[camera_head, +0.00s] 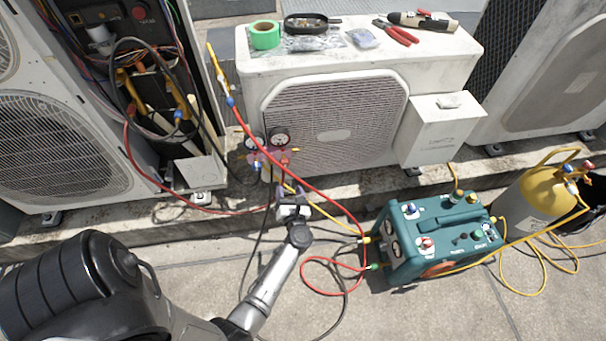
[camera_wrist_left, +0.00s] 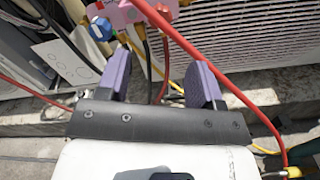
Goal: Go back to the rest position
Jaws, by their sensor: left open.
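My left gripper (camera_head: 280,190) is in the lower middle of the head view, on the arm that comes in from the lower left. In the left wrist view my left gripper (camera_wrist_left: 160,75) shows its two purple-padded fingers apart, with no solid object held between them. A black hose and a red hose pass behind the gap. The pink gauge manifold (camera_wrist_left: 138,10) with a blue knob (camera_wrist_left: 100,29) lies just beyond the fingertips. Its round gauge (camera_head: 280,136) shows in the head view, in front of the middle condenser. My right gripper is not in view.
A red hose (camera_head: 302,193) and yellow hoses run close to the gripper. A teal machine (camera_head: 455,222) and a yellow cylinder (camera_head: 545,195) stand at right. An opened condenser unit (camera_head: 60,145) is at left. Bare paving (camera_head: 400,315) lies in front.

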